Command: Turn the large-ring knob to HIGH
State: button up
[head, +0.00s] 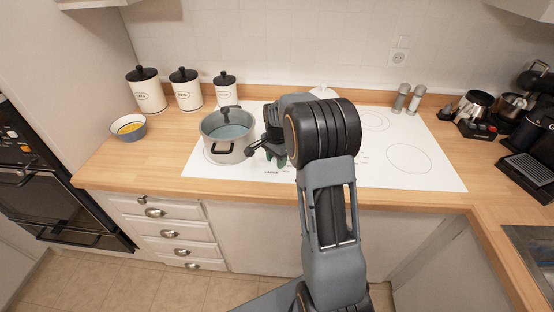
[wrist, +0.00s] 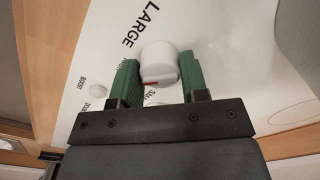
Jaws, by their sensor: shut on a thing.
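The large-ring knob (wrist: 159,63) is a white round knob on the white cooktop, beside the printed word LARGE, in the wrist view. A red mark shows on its side facing my gripper's body. My gripper (wrist: 160,80) has its two green finger pads on either side of the knob and is shut on it. In the head view my gripper (head: 277,158) is at the cooktop's front edge, just right of the pot, and the knob is hidden behind it. The printed scale around the knob is mostly covered; part of a label like SIM shows.
A grey pot (head: 228,136) with a glass lid stands close left of my gripper. A small white button (wrist: 98,90) by BOOST is near the fingers. Canisters (head: 147,95) and a bowl (head: 129,128) stand at left, shakers (head: 402,98) behind. The cooktop's right side (head: 408,158) is clear.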

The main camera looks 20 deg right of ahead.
jog(key=shift+s+m, duration=0.1)
jog(key=shift+m, duration=0.5)
jog(key=o, duration=0.9)
jog(key=shift+r, duration=0.15)
notch_tip(320, 180, up, 14)
jog(key=shift+f, duration=0.25)
dwell(0.4)
